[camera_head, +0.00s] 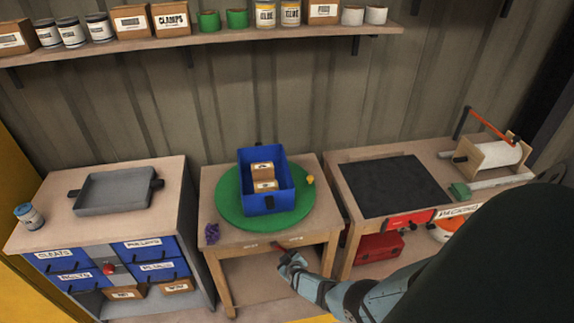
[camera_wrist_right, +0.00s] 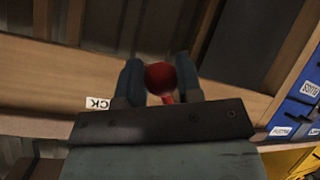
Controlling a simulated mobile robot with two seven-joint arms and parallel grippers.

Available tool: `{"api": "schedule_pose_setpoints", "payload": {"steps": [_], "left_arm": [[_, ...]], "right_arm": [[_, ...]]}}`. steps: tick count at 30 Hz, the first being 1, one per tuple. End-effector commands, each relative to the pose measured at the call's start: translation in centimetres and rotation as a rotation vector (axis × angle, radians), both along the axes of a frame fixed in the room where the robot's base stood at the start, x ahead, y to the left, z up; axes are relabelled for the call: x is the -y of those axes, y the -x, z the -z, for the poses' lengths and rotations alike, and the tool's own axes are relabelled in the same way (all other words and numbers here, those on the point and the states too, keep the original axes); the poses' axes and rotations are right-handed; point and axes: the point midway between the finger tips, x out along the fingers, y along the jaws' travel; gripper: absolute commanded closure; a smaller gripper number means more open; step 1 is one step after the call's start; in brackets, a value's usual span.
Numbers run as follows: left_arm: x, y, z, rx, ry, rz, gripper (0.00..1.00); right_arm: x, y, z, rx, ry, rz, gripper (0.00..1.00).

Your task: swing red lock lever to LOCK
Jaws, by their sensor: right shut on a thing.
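The red lock lever (camera_head: 279,245) is on the front edge of the small middle table, under the green turntable (camera_head: 232,213). Small pale labels are on that edge on both sides of it, too small to read in the head view. My right gripper (camera_head: 291,259) reaches the lever from the lower right. In the right wrist view the lever's round red knob (camera_wrist_right: 160,77) sits between the two fingers, and the gripper (camera_wrist_right: 161,85) is shut on it. A label (camera_wrist_right: 98,103) reading "CK" shows beside the left finger, partly hidden. My left gripper is not in view.
A blue bin (camera_head: 267,202) with small boxes stands on the turntable. A purple item (camera_head: 212,233) lies at the table's left corner. A drawer cabinet with a grey tray (camera_head: 115,191) stands left. A bench with a black mat (camera_head: 384,186) stands right, close to my right arm.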

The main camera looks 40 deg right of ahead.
Motion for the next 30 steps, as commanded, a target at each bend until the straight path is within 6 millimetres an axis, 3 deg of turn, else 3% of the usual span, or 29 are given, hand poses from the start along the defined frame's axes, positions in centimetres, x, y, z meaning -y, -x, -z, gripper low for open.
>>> {"api": "schedule_pose_setpoints", "payload": {"steps": [10, 11, 14, 23, 30], "left_arm": [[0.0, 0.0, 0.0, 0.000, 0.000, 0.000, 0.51], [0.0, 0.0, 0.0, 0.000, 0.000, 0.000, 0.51], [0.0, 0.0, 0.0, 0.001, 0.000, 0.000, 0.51], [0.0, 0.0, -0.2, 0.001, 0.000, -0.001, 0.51], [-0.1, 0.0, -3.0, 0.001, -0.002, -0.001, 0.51]], "right_arm": [[-0.1, -0.2, -0.1, 0.000, 0.003, -0.003, 1.00], [-0.1, -0.2, -0.1, 0.001, 0.004, -0.002, 0.65], [-0.1, -0.1, -0.1, 0.001, 0.003, -0.002, 0.43], [0.0, 0.0, -0.2, 0.000, 0.002, 0.000, 0.43], [-1.2, 2.4, -2.2, -0.001, 0.001, 0.000, 0.43]]}}
